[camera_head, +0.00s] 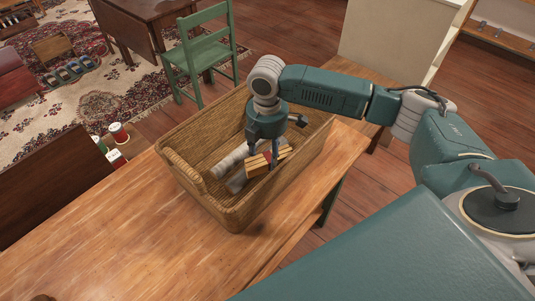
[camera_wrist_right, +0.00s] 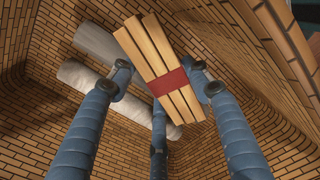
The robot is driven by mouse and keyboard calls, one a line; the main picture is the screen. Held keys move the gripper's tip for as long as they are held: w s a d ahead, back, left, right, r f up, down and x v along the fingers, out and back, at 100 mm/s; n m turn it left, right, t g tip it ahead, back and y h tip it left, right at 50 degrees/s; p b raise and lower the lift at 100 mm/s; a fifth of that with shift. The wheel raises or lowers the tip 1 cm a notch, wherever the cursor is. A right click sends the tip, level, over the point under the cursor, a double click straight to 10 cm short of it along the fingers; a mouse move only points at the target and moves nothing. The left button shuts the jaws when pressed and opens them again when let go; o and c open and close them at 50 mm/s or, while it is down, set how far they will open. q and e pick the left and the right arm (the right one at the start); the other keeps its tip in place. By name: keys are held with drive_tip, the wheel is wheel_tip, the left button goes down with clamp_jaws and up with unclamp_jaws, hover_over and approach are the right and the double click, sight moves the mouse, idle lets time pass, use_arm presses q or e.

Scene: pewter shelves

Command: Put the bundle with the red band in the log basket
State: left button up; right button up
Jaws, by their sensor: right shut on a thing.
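The log basket (camera_head: 176,181) is a woven brown basket on the wooden table. My right gripper (camera_head: 270,160) reaches down inside it and is shut on the bundle with the red band (camera_head: 257,168), a set of pale wooden sticks. In the right wrist view the bundle (camera_wrist_right: 150,55) sits between the fingers (camera_wrist_right: 160,90), its red band (camera_wrist_right: 168,82) across the middle. The basket's woven walls (camera_wrist_right: 240,60) surround it there. Whether the bundle touches the basket floor cannot be told. My left gripper is not in view.
Two pale grey rolls or logs (camera_wrist_right: 90,85) lie in the basket beside the bundle. A green chair (camera_head: 200,50) stands behind the basket. Spools (camera_head: 118,133) show beyond the table's left edge.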

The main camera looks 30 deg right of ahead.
sight(267, 154)
drive_tip(key=shift+f, duration=0.1)
drive_tip(key=shift+f, duration=0.4)
drive_tip(key=o, duration=1.2)
drive_tip(key=shift+r, duration=0.1)
drive_tip(key=shift+r, duration=0.4)
wheel_tip(267, 154, up, 12)
drive_tip(key=shift+r, duration=0.1)
